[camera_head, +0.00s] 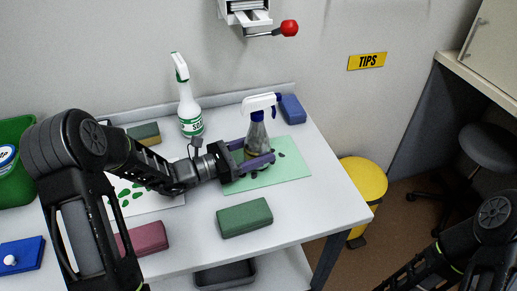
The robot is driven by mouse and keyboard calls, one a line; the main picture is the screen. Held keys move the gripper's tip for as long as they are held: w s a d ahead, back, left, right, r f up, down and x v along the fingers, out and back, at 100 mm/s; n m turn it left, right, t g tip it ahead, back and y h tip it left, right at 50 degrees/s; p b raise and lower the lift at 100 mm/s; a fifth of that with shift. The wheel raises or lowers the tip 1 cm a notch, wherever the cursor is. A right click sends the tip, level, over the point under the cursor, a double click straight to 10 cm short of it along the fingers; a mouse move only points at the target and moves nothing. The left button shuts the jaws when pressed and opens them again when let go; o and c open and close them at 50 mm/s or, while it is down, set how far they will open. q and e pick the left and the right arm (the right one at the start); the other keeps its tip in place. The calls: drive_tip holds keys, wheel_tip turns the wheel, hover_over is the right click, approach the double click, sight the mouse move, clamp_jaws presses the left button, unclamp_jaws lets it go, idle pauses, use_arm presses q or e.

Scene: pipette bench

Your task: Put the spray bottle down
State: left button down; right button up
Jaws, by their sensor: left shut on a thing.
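A clear spray bottle (257,134) with a white trigger head and blue collar stands upright over the pale green mat (290,172). My left gripper (256,157) is shut on it, with a purple finger on either side of its lower body. The near finger hides the bottle's base, so I cannot tell whether it touches the mat. Dark spots show on the mat beside the bottle. My right arm comes in at the lower right; its gripper is not in view.
A white and green spray bottle (188,112) stands behind my left arm. A blue block (292,109) lies at the back, a green block (244,217) in front, and a red block (143,239) front left. A white sheet (158,200) has green marks. A yellow bin (362,180) stands right.

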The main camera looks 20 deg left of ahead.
use_arm(q)
drive_tip(key=shift+r, duration=0.1)
drive_tip(key=shift+c, duration=1.8)
unclamp_jaws()
drive_tip(key=shift+f, duration=0.2)
drive_tip(key=shift+r, duration=0.1)
drive_tip(key=shift+r, duration=0.15)
drive_tip(key=v, duration=1.2)
drive_tip(key=shift+b, duration=0.4)
drive_tip(key=shift+c, duration=0.4)
